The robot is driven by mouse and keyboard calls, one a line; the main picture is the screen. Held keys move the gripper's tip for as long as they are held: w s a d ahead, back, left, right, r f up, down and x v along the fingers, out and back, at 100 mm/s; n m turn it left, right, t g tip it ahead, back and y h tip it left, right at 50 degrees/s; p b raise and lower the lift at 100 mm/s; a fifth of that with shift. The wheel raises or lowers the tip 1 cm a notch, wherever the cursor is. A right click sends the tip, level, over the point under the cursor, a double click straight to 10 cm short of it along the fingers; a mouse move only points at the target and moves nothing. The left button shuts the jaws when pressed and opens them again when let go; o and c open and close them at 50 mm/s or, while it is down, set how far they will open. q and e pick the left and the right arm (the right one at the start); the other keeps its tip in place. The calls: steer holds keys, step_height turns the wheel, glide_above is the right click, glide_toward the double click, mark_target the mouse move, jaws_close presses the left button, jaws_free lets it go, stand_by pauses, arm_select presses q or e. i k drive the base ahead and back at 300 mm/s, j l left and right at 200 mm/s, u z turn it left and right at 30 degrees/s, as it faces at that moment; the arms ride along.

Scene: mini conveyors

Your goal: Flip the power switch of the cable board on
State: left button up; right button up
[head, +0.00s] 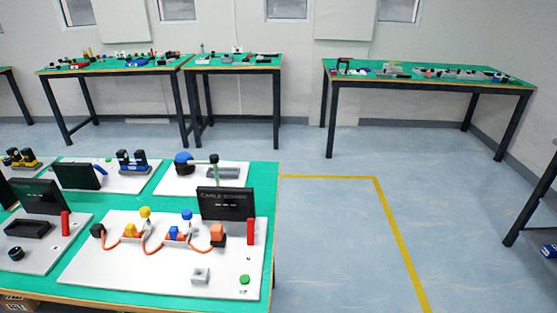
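The cable board (120,270) is a white plate on the green-topped table at the lower left. A black sign (225,203) with faint lettering stands at its back right. An orange cable (152,249) runs from a black block (97,230) to an orange block (217,233), past yellow and blue pieces. A small grey box (200,275), a green button (244,280) and an upright red piece (250,231) are also on the plate. I cannot tell which part is the power switch or its position. Neither of my grippers shows.
Other boards with black panels (77,176) sit left of and behind the cable board on the green table (262,170). More tables (430,82) stand along the back wall. The floor (330,225) to the right is clear, with a yellow line.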

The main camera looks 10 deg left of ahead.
mark_target(251, 222)
steer(key=i+l, duration=0.15)
steer(key=l, duration=0.4)
steer(key=i+l+u, duration=0.15)
steer(key=l, duration=0.35)
steer(key=i+l, duration=0.1)
steer(key=l, duration=0.45)
steer(key=i+l+u, duration=0.15)
steer(key=l, duration=0.4)
